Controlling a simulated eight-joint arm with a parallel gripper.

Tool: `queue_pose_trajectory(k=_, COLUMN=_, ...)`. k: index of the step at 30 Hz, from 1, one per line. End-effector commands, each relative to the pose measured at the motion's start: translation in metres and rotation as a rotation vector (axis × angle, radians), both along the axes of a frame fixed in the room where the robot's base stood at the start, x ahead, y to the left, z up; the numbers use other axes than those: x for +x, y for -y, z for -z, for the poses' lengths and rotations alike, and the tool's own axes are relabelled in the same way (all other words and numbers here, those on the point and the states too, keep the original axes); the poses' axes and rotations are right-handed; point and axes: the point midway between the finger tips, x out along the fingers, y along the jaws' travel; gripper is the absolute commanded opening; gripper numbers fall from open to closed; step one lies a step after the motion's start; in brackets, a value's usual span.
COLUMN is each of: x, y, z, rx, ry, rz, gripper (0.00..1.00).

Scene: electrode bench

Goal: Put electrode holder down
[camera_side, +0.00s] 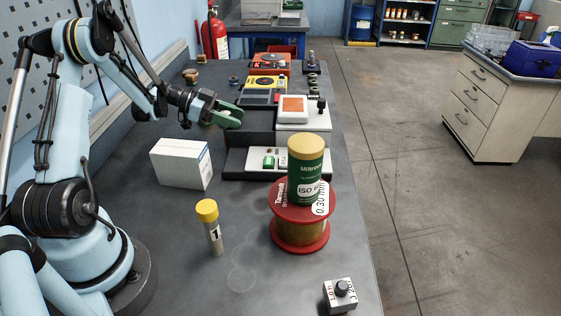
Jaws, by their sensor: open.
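My gripper (234,115) has green jaws and hangs over the bench near the far end of a dark stepped stand. The jaws are open, and I see nothing clearly held between them. I cannot tell for sure which thing is the electrode holder. A white block with a small green part (268,161) sits in the dark stand (235,160), to the right of and nearer than my gripper. Whether anything lies directly under the jaws is hidden.
A white box (182,163) stands nearer than my gripper. A yellow-capped vial (212,232), a red wire spool (284,237) with a green-and-yellow can (305,165) on top, and a knob box (340,295) stand in front. A yellow meter (262,97) is behind.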

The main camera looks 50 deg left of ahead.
Motion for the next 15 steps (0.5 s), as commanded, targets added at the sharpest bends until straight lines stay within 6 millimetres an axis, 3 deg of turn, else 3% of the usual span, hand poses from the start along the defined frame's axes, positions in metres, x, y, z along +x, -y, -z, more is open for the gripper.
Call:
queue_pose_trajectory(k=5, x=0.0001, y=0.0, z=0.0, rx=0.0, ry=0.0, rz=0.0, gripper=0.49)
queue_pose_trajectory(k=15, x=0.0, y=-0.0001, z=-0.0004, rx=-0.001, ry=0.001, rz=0.0, gripper=0.0)
